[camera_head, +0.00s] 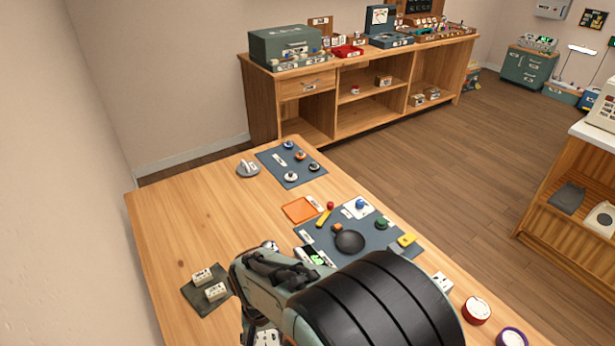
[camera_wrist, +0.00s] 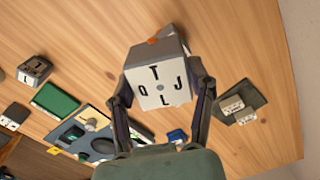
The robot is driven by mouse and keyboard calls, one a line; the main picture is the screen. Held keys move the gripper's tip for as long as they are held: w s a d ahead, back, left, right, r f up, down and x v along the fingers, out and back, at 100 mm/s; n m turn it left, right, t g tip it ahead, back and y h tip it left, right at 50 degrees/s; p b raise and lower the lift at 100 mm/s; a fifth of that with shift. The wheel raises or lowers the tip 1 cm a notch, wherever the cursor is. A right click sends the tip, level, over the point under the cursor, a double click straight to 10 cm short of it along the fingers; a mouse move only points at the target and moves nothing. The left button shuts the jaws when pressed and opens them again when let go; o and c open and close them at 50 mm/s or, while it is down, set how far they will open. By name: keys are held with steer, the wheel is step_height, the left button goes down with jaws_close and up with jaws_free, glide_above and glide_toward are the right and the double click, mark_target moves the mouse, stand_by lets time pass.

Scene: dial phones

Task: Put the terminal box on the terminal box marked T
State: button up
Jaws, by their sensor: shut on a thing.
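My gripper (camera_wrist: 159,84) is shut on a pale terminal box (camera_wrist: 160,95) in the wrist view, one finger on each side. The box's visible face carries dark letters, including T, J and L, around a small central mark. In the head view, my arm covers most of the gripper; a bit of a white dotted face (camera_head: 267,338) shows below it, probably the held box. Two small white labelled blocks (camera_head: 215,291) sit on a dark mat at left; they also show in the wrist view (camera_wrist: 232,105). Whether one is marked T is too small to tell.
Another mat (camera_head: 290,166) with several knobs lies farther back. A dark box labelled L (camera_wrist: 35,70) stands on the table. Bare wood lies at left.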

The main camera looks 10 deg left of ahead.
mark_target(261, 335)
steer(key=f, duration=0.1)
steer(key=w+a, duration=0.1)
steer(key=f, duration=0.1)
steer(key=shift+w+a+f, duration=0.3)
steer(key=shift+w+f, duration=0.05)
steer(key=shift+w+a+f, duration=0.1)
steer(key=shift+f, duration=1.6)
steer(key=o, duration=1.2)
steer(key=shift+f, duration=0.15)
